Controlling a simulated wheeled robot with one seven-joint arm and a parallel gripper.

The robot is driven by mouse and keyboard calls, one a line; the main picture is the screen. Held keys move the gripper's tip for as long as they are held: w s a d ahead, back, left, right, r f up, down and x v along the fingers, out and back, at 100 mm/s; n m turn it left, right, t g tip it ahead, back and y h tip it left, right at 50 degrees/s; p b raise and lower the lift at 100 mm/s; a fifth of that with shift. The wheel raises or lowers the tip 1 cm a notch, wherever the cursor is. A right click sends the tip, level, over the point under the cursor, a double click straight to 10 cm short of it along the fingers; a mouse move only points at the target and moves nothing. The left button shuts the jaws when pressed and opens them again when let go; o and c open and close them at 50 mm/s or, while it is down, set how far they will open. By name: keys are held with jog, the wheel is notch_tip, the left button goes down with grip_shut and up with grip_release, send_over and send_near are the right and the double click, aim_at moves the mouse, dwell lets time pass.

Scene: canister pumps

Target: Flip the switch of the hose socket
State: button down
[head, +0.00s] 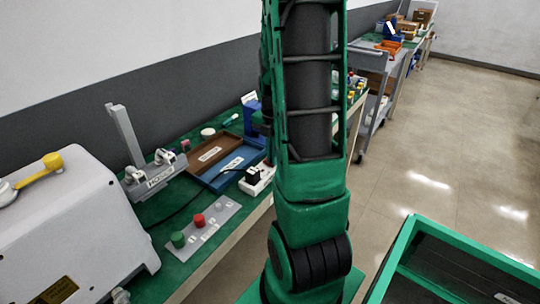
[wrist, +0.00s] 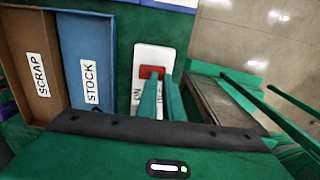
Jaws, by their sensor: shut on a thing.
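In the wrist view, a white socket plate (wrist: 143,56) with a red switch (wrist: 149,72) lies on the green bench, right of the blue tray. The plate has an ON marking at its left; the marking to the right is partly covered. My gripper (wrist: 162,84) has its two green fingers at the red switch, shut on it. In the head view, a white socket block (head: 262,183) with a black plug (head: 252,175) and cable shows at the bench edge. My arm hides my gripper and part of the block there.
The brown SCRAP tray (wrist: 29,48) and blue STOCK tray (wrist: 85,58) lie left of the plate. In the head view, a panel (head: 222,222) with red and green buttons, a hose holder (head: 155,172) and a white pump (head: 70,235) stand nearer.

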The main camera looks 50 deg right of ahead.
jog(key=shift+s+f, duration=0.35)
jog(key=shift+f, duration=0.05)
jog(key=shift+w+a+r, duration=0.1)
jog(key=shift+w+r, duration=0.05)
jog(key=shift+w, duration=0.4)
jog(key=shift+w+r, duration=0.95)
jog(key=shift+w, duration=0.2)
jog(key=r, duration=0.1)
jog(key=s+r, duration=0.1)
jog(key=r, duration=0.1)
jog(key=s+r, duration=0.1)
jog(key=shift+r, duration=0.4)
notch_tip(320, 180, up, 8)
jog(key=shift+s, duration=0.15)
